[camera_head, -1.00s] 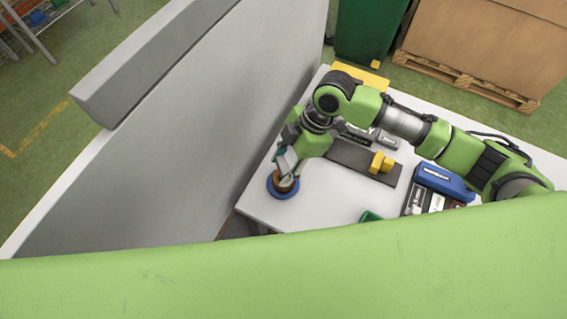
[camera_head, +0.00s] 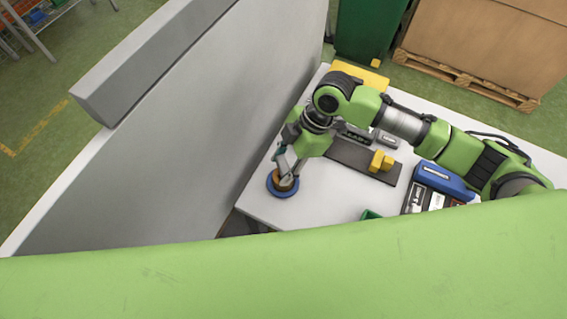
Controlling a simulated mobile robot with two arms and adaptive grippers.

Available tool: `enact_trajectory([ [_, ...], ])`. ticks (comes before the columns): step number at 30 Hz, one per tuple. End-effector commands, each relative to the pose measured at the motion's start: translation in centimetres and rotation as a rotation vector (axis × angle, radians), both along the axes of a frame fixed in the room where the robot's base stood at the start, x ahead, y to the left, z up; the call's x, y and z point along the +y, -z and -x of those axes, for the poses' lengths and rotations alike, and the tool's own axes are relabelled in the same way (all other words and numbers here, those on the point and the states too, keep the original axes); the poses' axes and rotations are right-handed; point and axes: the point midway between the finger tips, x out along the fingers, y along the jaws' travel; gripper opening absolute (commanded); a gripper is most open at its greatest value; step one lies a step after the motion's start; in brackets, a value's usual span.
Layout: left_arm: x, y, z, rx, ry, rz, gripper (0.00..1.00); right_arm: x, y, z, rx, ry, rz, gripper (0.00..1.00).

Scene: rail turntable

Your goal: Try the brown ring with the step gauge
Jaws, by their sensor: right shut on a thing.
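The brown ring (camera_head: 281,184) is at the near left corner of the white table, on or just over a round blue disc (camera_head: 290,194). My right gripper (camera_head: 287,174) reaches down from above and is shut on the brown ring; its fingers hide part of it. I cannot tell whether the ring touches the disc. A yellow stepped block (camera_head: 381,162) sits on a dark strip (camera_head: 345,154) to the right; I cannot tell whether it is the step gauge. My left gripper is not in view.
A blue case (camera_head: 441,181) and small dark and white items (camera_head: 428,202) lie at the table's right. A green object (camera_head: 370,215) shows at the front edge. A tall grey wall (camera_head: 200,125) stands close left. White tabletop (camera_head: 325,195) is clear between.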

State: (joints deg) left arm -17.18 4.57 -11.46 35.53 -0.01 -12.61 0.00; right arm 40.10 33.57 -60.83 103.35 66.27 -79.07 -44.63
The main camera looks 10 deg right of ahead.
Motion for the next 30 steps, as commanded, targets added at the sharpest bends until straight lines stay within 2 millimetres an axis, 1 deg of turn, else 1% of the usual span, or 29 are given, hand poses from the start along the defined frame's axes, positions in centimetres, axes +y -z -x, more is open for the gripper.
enact_trajectory([
  [7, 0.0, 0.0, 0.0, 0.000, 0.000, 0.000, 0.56, 0.0, 0.1, 0.1, 0.002, -0.001, 0.000, 0.16],
  [8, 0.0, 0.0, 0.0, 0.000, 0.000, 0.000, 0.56, 0.0, 0.1, 0.1, 0.002, -0.001, 0.000, 0.46],
  [9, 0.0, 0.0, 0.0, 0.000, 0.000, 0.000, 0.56, 0.0, 0.1, 0.1, 0.002, -0.001, 0.000, 0.56],
  [10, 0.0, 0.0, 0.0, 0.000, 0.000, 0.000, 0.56, 0.0, 0.1, 0.1, 0.002, -0.001, 0.000, 0.60],
  [19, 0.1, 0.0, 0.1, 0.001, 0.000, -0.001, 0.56, 0.0, 0.1, 0.1, 0.002, 0.000, 0.001, 0.60],
  [22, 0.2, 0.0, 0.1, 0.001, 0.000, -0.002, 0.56, -0.2, -0.3, 0.0, 0.000, 0.000, 0.001, 0.60],
  [26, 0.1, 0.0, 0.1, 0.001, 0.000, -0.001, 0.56, -0.9, -1.9, -0.3, -0.002, 0.001, 0.001, 0.60],
  [30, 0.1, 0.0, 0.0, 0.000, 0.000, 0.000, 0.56, -2.0, -4.7, -0.5, -0.003, 0.000, 0.000, 0.60],
])
